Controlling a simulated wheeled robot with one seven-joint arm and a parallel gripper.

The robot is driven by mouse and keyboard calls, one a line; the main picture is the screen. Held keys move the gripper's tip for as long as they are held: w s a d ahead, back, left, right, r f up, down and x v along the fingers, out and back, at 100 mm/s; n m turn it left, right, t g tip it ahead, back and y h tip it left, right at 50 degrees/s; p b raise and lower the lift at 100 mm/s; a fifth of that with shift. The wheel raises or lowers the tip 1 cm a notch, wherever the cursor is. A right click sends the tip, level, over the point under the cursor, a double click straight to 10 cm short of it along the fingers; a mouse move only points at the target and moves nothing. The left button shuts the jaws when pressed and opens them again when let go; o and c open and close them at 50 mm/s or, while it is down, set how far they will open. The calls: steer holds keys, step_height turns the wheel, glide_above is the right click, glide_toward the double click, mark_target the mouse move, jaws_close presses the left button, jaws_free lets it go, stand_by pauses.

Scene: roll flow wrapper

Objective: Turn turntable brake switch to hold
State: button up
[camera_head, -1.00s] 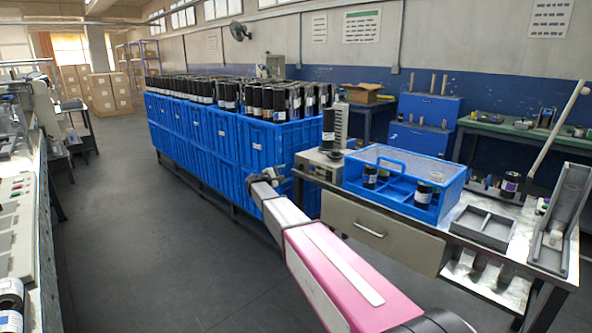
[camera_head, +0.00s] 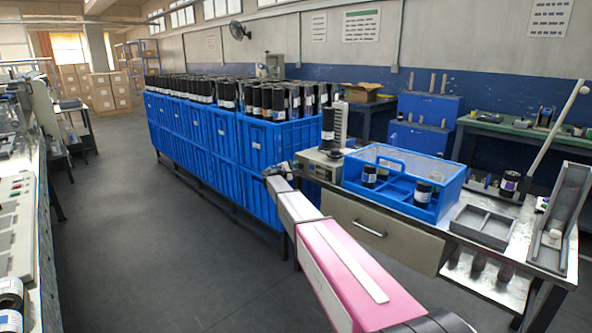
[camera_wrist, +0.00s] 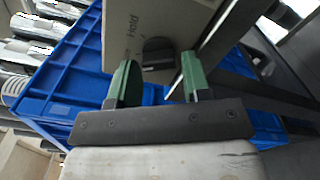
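The brake switch is a dark round knob (camera_wrist: 158,52) on a grey-beige panel (camera_wrist: 180,20) in the wrist view. The word "Hold" is printed on the panel to the left of the knob. My gripper (camera_wrist: 157,77) has two green fingers spread apart, with a gap between them. The knob shows in line with that gap, just past the fingertips; I see no contact. In the head view my gripper (camera_head: 280,170) is small, beside a grey box (camera_head: 321,163) on the table's left end. The switch cannot be made out there.
Blue crates (camera_head: 240,145) topped with dark rolls stand close to the left of my gripper. A blue bin (camera_head: 405,190) with a few rolls sits on the metal table (camera_head: 500,240), right of the box. A drawer (camera_head: 375,232) hangs below the tabletop. The floor on the left is clear.

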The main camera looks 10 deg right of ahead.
steer(key=c, duration=0.5)
steer(key=shift+m, duration=0.3)
steer(key=m, duration=0.5)
steer(key=shift+r, duration=0.15)
steer(key=m, duration=0.6)
steer(key=shift+r, duration=0.1)
steer(key=shift+m, duration=0.3)
steer(key=o, duration=0.9)
